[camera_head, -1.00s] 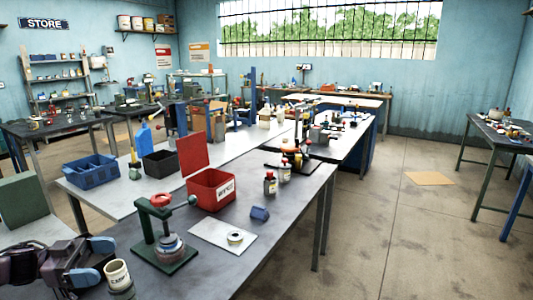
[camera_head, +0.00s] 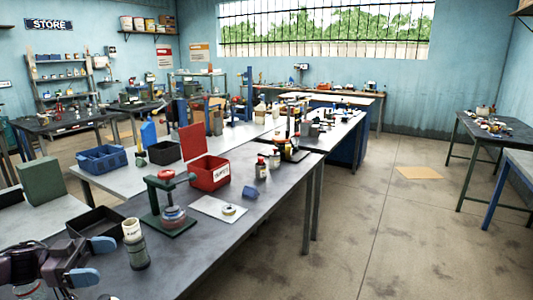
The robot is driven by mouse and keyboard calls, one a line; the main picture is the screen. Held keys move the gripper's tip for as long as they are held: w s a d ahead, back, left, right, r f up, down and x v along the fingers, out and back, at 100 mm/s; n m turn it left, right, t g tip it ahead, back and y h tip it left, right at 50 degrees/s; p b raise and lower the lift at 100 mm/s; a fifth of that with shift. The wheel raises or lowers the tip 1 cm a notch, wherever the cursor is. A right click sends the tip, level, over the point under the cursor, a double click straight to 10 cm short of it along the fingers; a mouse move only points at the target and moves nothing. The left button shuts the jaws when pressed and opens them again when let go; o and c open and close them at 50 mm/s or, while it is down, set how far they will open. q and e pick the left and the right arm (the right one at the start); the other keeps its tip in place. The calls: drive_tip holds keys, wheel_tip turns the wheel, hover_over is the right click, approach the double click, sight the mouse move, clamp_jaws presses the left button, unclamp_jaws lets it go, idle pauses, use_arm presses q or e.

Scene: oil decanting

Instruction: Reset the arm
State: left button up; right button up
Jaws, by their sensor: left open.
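My left gripper (camera_head: 95,261) is at the bottom left. Its two blue-grey fingertips are apart with nothing between them. A dark greenish bottle with a cream labelled top (camera_head: 137,250) stands upright on the grey bench just right of the fingers, apart from them. My right gripper is not in view.
A green press with a red knob (camera_head: 168,205), a white plate with a small round tin (camera_head: 220,209) and an open red box (camera_head: 209,173) stand on the dark bench (camera_head: 262,217). A black tray (camera_head: 97,221) lies beyond the gripper.

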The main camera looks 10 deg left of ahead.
use_arm(q)
drive_tip(key=s+d+f+n+t+y, duration=0.3)
drive_tip(key=d+f+n+t, duration=0.15)
drive_tip(key=d+f, duration=0.4)
drive_tip(key=s+d+f+n+t+y, duration=0.25)
drive_tip(key=d+f+t+y, duration=0.2)
drive_tip(key=d+f, duration=0.35)
drive_tip(key=s+a+f+n+g+y, duration=0.1)
drive_tip(key=s+f+n+g+y, duration=0.2)
drive_tip(key=s+f+n+y, duration=0.3)
drive_tip(key=s+f+y, duration=0.4)
drive_tip(key=s+f, duration=0.1)
drive_tip(key=shift+s, duration=0.35)
drive_tip(key=shift+a, duration=0.1)
